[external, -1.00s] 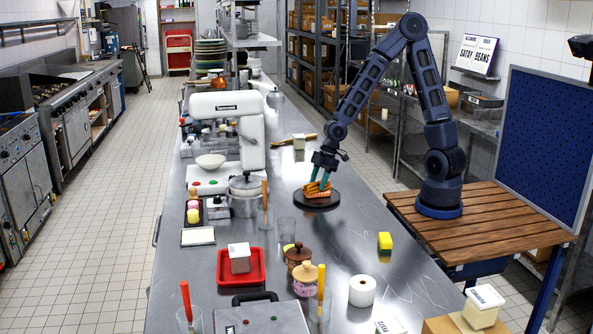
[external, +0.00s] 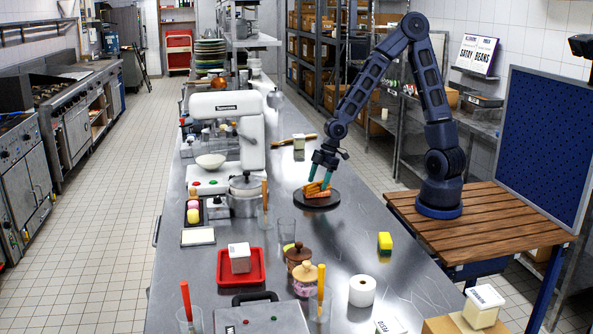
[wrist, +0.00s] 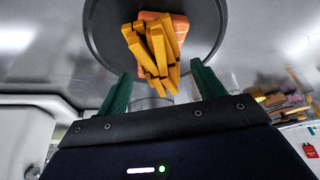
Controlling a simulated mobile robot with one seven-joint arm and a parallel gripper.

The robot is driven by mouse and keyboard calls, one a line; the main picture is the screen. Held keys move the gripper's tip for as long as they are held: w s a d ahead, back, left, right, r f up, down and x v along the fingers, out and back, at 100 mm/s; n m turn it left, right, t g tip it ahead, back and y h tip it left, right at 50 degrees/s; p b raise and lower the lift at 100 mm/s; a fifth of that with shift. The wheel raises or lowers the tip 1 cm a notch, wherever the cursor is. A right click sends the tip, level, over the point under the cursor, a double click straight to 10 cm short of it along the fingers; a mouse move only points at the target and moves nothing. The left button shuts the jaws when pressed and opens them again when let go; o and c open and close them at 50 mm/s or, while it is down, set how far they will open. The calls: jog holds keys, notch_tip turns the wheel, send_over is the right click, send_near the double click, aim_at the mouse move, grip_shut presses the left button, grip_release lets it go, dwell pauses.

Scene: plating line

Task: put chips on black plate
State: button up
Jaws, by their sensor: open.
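The chips (external: 313,188), a bundle of yellow-orange sticks, lie on the black plate (external: 328,203) on the steel counter. In the wrist view the chips (wrist: 154,47) sit on the round black plate (wrist: 102,30), over an orange piece (wrist: 180,22) that is partly hidden under them. My gripper (external: 323,181) is over the plate with its teal fingers pointing down at the chips. In the wrist view its two green fingers (wrist: 158,84) are spread apart, with the near ends of the chips in the space between them. Contact with the chips cannot be told.
A red tray (external: 222,277) with a white box, lidded jars (external: 303,279), a clear glass (external: 287,232) and a yellow sponge (external: 385,243) stand nearer the front.

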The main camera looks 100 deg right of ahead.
jog(key=v, duration=1.1)
dwell(1.4)
jog(key=shift+s+r, duration=0.1)
jog(key=shift+r, duration=0.1)
jog(key=shift+a, duration=0.1)
jog(key=shift+s+a+f+m+g+h, duration=0.5)
jog(key=shift+s+a+f+g+h, duration=1.1)
jog(key=shift+s+a, duration=0.85)
jog(key=s+a+r+m+t, duration=0.1)
jog(key=s+a+r, duration=0.2)
jog(key=s+r, duration=0.5)
jog(key=s+a+r+m+t+y, duration=0.1)
jog(key=s+a+r+m+t, duration=0.1)
jog(key=s+r, duration=0.7)
jog(key=shift+a+t, duration=0.3)
jog(key=shift+a, duration=0.45)
